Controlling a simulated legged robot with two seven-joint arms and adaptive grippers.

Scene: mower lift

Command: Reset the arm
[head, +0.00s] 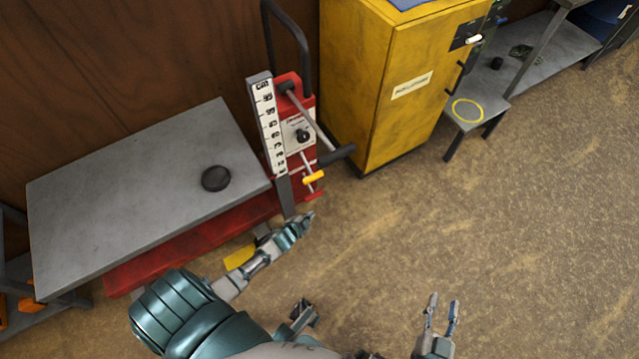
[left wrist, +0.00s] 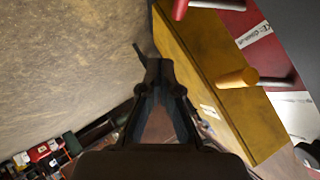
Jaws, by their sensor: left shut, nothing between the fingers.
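My left gripper (head: 304,220) is shut and empty, low in front of the mower lift (head: 290,130), just below its yellow-tipped lever (head: 314,178). In the left wrist view its fingers (left wrist: 157,68) meet at the tips. The yellow grip (left wrist: 238,78) shows there to the right of the fingers, apart from them. My left arm reaches in from the bottom left. My right gripper (head: 442,306) is open and empty over bare floor at the bottom right.
The lift's grey platform (head: 110,180) carries a black disc (head: 216,178). A yellow cabinet (head: 385,100) stands right of the lift. A low grey bench with a yellow ring (head: 467,110) is farther right. The brown floor (head: 480,220) is clear.

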